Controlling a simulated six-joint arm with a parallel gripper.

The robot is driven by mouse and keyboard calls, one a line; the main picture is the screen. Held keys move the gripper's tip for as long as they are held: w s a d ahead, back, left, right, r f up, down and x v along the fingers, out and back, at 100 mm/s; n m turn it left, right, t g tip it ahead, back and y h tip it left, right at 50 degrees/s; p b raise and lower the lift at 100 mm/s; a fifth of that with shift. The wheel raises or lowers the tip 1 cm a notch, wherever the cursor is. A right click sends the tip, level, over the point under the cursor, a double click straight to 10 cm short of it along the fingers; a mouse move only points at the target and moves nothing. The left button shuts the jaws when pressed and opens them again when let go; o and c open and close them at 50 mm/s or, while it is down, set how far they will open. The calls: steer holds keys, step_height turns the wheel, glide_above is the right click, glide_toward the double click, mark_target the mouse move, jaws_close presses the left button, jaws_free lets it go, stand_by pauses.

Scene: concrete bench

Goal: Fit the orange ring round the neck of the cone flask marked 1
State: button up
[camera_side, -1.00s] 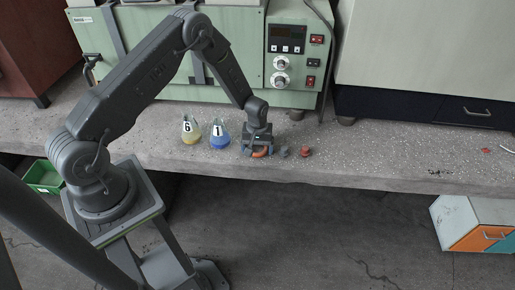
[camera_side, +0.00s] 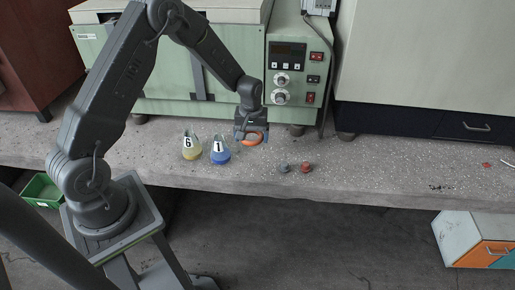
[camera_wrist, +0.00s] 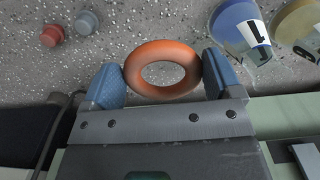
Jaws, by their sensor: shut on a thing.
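The orange ring (camera_side: 251,139) is held between the fingers of my gripper (camera_side: 250,134), raised above the bench. In the wrist view the ring (camera_wrist: 163,45) lies across the gap between the two blue finger pads of my gripper (camera_wrist: 164,80), with its hole open to view. The cone flask marked 1 (camera_side: 220,156) holds blue liquid and stands upright on the bench, to the left of and below my gripper. In the wrist view this flask (camera_wrist: 236,27) is at the upper right, apart from the ring.
The flask marked 6 (camera_side: 191,151), with yellow liquid, stands just left of flask 1. A grey stopper (camera_side: 284,168) and a red stopper (camera_side: 305,168) are on the bench to the right. A green oven (camera_side: 180,70) stands behind. The right of the bench top is mostly clear.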

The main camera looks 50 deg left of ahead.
step_height(320, 180, up, 9)
glide_above(218, 138)
steer(key=shift+w+a+f, duration=0.1)
steer(key=shift+f, duration=1.55)
steer(key=shift+w+a+f, duration=0.1)
steer(key=shift+f, duration=1.5)
steer(key=shift+f, duration=3.15)
steer(key=o, duration=0.8)
steer(key=shift+o, duration=0.2)
steer(key=shift+r, duration=4.45)
